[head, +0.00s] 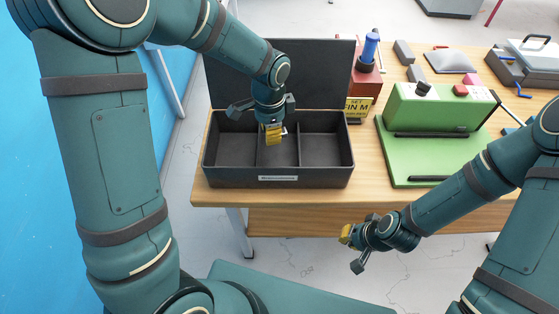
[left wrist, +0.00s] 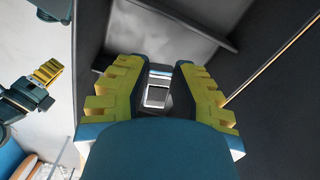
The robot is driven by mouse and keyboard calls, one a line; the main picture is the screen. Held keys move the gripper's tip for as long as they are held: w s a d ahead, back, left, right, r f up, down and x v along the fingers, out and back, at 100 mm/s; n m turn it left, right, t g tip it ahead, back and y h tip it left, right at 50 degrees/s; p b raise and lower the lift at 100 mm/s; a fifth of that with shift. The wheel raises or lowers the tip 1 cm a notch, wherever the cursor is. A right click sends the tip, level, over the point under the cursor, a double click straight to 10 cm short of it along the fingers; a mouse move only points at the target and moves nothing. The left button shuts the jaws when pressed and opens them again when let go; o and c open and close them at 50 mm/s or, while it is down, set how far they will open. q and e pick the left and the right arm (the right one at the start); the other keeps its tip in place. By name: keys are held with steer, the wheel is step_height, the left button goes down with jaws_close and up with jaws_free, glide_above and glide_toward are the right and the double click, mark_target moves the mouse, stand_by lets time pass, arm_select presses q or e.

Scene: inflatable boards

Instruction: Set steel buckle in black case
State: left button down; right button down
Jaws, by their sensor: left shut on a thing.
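The black case (head: 278,179) stands open on the table with its lid up at the back. Its inside is divided into three compartments. My left gripper (head: 273,137) points down over the middle compartment, its yellow fingertips around the level of the case's walls. It is shut on the steel buckle (left wrist: 157,92), a small silvery frame seen between the yellow finger pads in the left wrist view. In the head view the fingers mostly hide the buckle. My right gripper (head: 345,235) hangs in front of the table, away from the case; its finger gap is not clear.
Right of the case stand a red box with a blue-handled tool (head: 366,85) and a green machine (head: 437,108) on a green base. A grey toolbox (head: 535,62) and small parts lie further right. The left and right compartments look empty.

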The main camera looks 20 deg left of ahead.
mark_target(274, 158)
arm_select(q)
steer(key=shift+w+d+f+m, duration=0.1)
steer(key=shift+w+f+m, duration=0.1)
steer(key=shift+m, duration=0.4)
steer(key=shift+w+f+m, duration=0.1)
steer(key=shift+w+m, duration=0.1)
steer(key=shift+m, duration=0.4)
steer(key=shift+w+f+b, duration=0.1)
steer(key=shift+f+b, duration=0.05)
steer(key=shift+b, duration=0.2)
steer(key=shift+m, duration=0.3)
step_height(274, 158, down, 10)
steer(key=shift+r+b, duration=0.15)
steer(key=shift+b, duration=1)
steer(key=shift+r, duration=0.1)
steer(key=shift+f, duration=0.2)
steer(key=c, duration=0.9)
jaws_free()
